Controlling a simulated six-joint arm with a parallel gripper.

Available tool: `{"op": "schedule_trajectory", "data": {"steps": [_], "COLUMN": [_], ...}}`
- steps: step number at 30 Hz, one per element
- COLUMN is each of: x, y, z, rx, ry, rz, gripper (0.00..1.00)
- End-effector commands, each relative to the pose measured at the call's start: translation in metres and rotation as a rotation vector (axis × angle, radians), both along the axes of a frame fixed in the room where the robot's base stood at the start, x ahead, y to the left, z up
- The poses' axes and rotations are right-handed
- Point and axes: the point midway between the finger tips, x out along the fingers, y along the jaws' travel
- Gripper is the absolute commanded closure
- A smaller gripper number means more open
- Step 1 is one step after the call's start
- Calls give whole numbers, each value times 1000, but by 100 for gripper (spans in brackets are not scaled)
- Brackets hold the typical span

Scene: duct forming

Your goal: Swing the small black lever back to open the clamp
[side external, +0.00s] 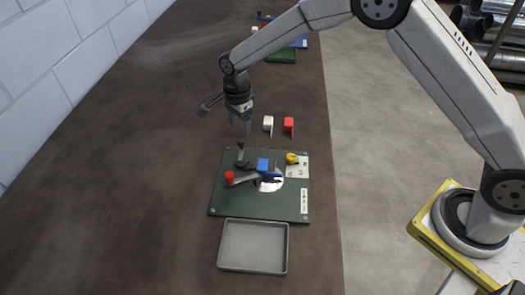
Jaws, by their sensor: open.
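A dark green board (255,207) lies on the brown table and carries the clamp parts. A small black lever (241,153) stands roughly upright near the board's upper left. A grey arm with a red knob (229,177) lies below it, and a blue block (263,164) sits to the right over a pale round disc. Whether the clamp is open or closed cannot be made out. My gripper (241,130) points down above and just behind the black lever, apparently apart from it, with its jaws open and nothing visible between them.
A yellow knob (291,158) is at the board's upper right. A white piece (268,123) and a red piece (289,124) stand behind the board. An empty grey tray (253,248) lies in front. The table (130,200) is clear on the left; a block wall (65,55) borders it.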

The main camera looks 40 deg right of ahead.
Motion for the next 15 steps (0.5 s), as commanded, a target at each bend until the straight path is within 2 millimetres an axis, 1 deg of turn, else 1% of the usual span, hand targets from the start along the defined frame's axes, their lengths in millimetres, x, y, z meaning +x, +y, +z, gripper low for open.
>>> {"op": "schedule_trajectory", "data": {"steps": [1,9,15], "x": [-1,0,0], "y": [0,0,0], "z": [-7,-40,-54], "rx": [0,1,2], "ry": [2,2,0], "rz": [0,1,1], "gripper": [33,33,33]}}
